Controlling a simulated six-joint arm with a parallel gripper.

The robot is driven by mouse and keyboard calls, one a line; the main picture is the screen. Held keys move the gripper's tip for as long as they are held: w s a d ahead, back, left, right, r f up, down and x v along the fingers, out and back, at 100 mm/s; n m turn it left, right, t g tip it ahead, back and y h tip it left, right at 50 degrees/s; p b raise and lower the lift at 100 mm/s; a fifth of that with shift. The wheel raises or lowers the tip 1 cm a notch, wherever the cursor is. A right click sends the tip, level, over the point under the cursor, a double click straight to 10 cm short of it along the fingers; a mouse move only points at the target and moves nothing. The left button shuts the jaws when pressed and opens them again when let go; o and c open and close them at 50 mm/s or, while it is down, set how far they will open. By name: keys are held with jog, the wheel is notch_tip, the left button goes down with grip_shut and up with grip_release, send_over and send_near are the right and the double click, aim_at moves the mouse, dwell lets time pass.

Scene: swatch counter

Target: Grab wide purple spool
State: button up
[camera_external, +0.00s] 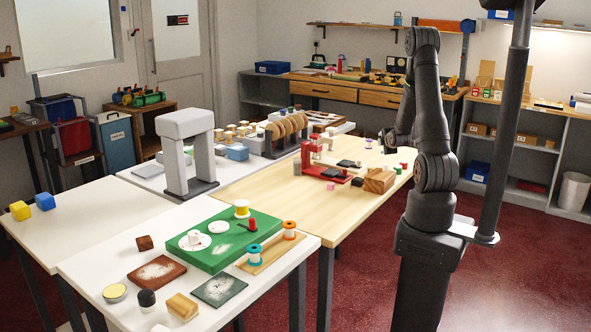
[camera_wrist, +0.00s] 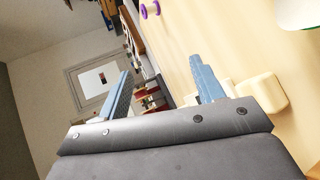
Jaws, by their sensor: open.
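A purple spool (camera_wrist: 150,9) with a pale middle lies on the light wood tabletop at the top edge of the wrist view, beyond my fingertips. My gripper (camera_wrist: 162,66) is open, its two blue-grey fingers apart with nothing held between them. The spool is apart from both fingers. In the external view my gripper (camera_external: 390,140) hangs low over the right edge of the wood table, small and partly hidden by my arm.
A cream block (camera_wrist: 265,91) lies close beside my right finger in the wrist view. A white and green round thing (camera_wrist: 297,12) is at the top right. A red stand (camera_external: 318,165) and a wooden block (camera_external: 379,181) are on the wood table (camera_external: 262,186).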

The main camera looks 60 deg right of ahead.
jog(key=w+d+f+n+g+y, duration=0.1)
jog(key=w+d+n+g+y, duration=0.2)
jog(key=w+d+n, duration=0.65)
jog(key=g, duration=0.6)
send_near(369, 140)
jog(key=shift+m, duration=0.35)
jog(key=x, duration=0.5)
jog(key=shift+s+f, duration=0.1)
jog(key=shift+s, duration=0.2)
jog(key=shift+w+x, duration=0.15)
jog(key=shift+x, duration=1.15)
jog(key=shift+w+x, duration=0.1)
jog(key=shift+x, duration=1.2)
jog(key=shift+a, duration=0.1)
jog(key=c, duration=1)
jog(key=shift+c, duration=0.2)
